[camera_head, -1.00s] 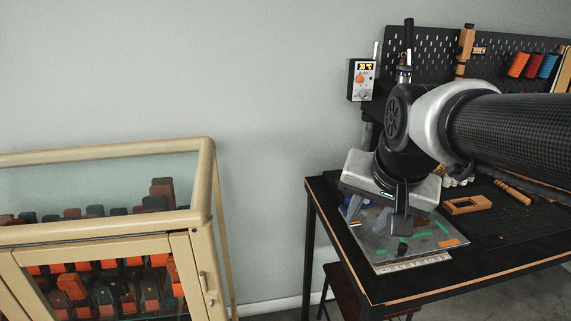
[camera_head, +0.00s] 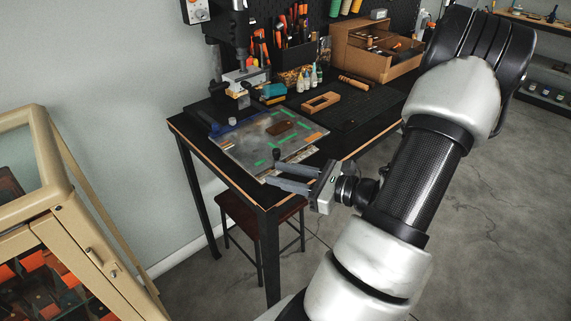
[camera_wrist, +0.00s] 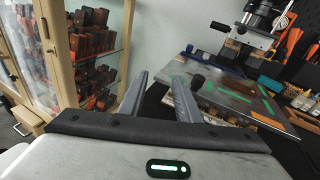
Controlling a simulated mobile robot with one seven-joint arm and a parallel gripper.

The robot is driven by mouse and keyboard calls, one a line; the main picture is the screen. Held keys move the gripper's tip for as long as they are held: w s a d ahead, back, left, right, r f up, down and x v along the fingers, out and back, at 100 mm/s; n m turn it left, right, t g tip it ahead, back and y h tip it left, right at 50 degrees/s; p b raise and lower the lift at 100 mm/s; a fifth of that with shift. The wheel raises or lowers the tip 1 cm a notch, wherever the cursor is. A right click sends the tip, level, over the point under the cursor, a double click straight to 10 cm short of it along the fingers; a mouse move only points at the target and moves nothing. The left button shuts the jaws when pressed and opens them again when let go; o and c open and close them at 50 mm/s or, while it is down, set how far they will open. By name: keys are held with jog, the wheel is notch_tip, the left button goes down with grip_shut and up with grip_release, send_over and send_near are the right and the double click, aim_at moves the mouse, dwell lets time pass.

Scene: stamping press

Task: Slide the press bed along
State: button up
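The press bed (camera_head: 240,140) is a flat grey plate with green tape marks, lying on the black table. A black knob (camera_head: 277,155) stands at its front edge; the knob also shows in the wrist view (camera_wrist: 197,81). A brown leather piece (camera_head: 281,127) lies on the plate. The stamping press (camera_head: 238,78) stands at the plate's back. My gripper (camera_head: 272,174) is open and empty, with its two fingers apart at the plate's front edge. In the wrist view the knob appears just right of the right finger, not between the fingers. Contact cannot be told.
A wooden frame (camera_head: 320,102), a tool (camera_head: 353,82) and small bottles sit on the table to the right of the plate. A stool (camera_head: 262,215) is under the table. A glass cabinet (camera_head: 75,225) stands at the left. The floor at the right is clear.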

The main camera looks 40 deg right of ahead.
aim_at(279, 154)
jog(key=s+d+m+t+h, duration=0.2)
jog(key=d+m+t+h, duration=0.15)
jog(key=d, duration=0.25)
jog(key=shift+m+g+h, duration=0.25)
jog(key=shift+m+h, duration=0.2)
jog(key=w, duration=0.2)
jog(key=w+a+b, duration=0.1)
jog(key=w, duration=0.5)
jog(key=shift+a+f+b, duration=0.2)
jog(key=shift+f+b, duration=0.15)
jog(key=shift+b, duration=0.05)
jog(key=shift+w+r, duration=0.1)
jog(key=shift+w, duration=0.1)
jog(key=shift+c, duration=0.7)
grip_shut()
jog(key=shift+w, duration=0.1)
